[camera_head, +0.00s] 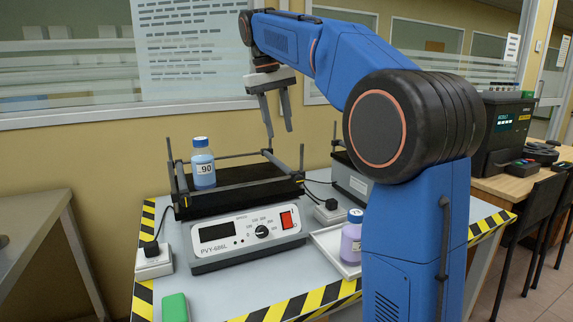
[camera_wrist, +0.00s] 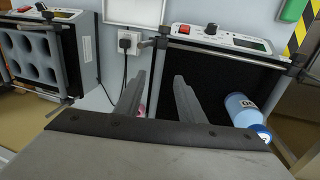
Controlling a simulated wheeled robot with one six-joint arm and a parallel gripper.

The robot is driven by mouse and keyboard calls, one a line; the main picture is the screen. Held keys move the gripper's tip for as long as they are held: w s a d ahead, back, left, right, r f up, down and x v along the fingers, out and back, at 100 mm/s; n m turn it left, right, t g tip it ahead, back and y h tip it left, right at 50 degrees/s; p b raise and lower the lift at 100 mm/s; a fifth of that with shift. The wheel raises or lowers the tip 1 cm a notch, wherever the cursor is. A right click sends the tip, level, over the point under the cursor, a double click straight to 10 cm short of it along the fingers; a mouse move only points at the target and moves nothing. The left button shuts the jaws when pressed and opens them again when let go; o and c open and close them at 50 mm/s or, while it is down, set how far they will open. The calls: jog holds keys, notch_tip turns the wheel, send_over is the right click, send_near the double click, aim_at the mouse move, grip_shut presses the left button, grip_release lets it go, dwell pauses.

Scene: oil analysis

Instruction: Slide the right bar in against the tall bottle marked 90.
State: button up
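My gripper (camera_head: 279,134) is open and empty above the back right of the platform, fingers pointing down. In the wrist view the bar (camera_wrist: 156,78) appears between the two fingers (camera_wrist: 159,75), which partly hide the platform.
The shaker's control panel (camera_head: 248,233) faces front. A second shaker with a holed rack (camera_wrist: 32,55) stands to the right. A purple bottle (camera_head: 351,240) stands on a white tray (camera_head: 329,243). A green object (camera_head: 174,307) lies front left. The platform between bar and bottle looks clear.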

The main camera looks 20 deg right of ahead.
aim_at(287, 168)
jog(key=f, duration=0.4)
jog(key=d+f, duration=0.1)
jog(key=f, duration=0.3)
jog(key=d+f, duration=0.1)
jog(key=f, duration=0.3)
jog(key=shift+d, duration=0.2)
jog(key=shift+c, duration=0.4)
grip_shut()
